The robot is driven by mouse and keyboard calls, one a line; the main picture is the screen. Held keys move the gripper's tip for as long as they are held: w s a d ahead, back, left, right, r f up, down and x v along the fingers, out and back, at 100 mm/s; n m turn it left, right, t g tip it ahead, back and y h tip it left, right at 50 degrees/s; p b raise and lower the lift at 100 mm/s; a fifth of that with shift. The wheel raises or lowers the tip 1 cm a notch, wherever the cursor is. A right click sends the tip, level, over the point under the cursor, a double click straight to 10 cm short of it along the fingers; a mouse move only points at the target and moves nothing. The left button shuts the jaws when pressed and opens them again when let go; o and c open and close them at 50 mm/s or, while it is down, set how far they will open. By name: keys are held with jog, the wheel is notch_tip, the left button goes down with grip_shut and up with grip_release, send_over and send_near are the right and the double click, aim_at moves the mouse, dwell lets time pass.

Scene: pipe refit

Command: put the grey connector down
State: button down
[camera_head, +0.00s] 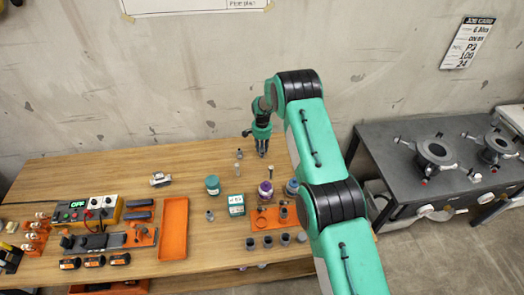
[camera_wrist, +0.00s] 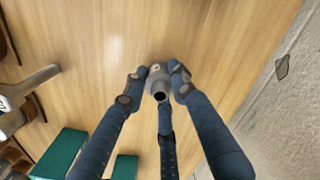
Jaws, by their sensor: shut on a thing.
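The grey connector (camera_wrist: 158,83) is a short grey pipe fitting with a dark round opening facing the wrist camera. My gripper (camera_wrist: 157,78) is shut on it, with its blue-grey fingers around the fitting. In the head view my gripper (camera_head: 262,150) points down over the back part of the wooden table (camera_head: 110,175), right of centre. The connector is too small and too covered by the fingers to make out there. Bare wood lies below it in the wrist view. I cannot tell whether the connector touches the table.
Small grey fittings (camera_head: 239,154) stand left of my gripper. In front are a green tin (camera_head: 212,185), a teal box (camera_head: 236,205), a purple-labelled jar (camera_head: 265,190) and an orange holder (camera_head: 258,224) with grey fittings. An orange tray (camera_head: 173,228) lies left. The back-left tabletop is mostly clear.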

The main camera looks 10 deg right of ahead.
jog(key=c, duration=1.4)
grip_release()
jog(key=shift+r, duration=0.1)
jog(key=shift+r, duration=6)
jog(key=shift+r, duration=0.1)
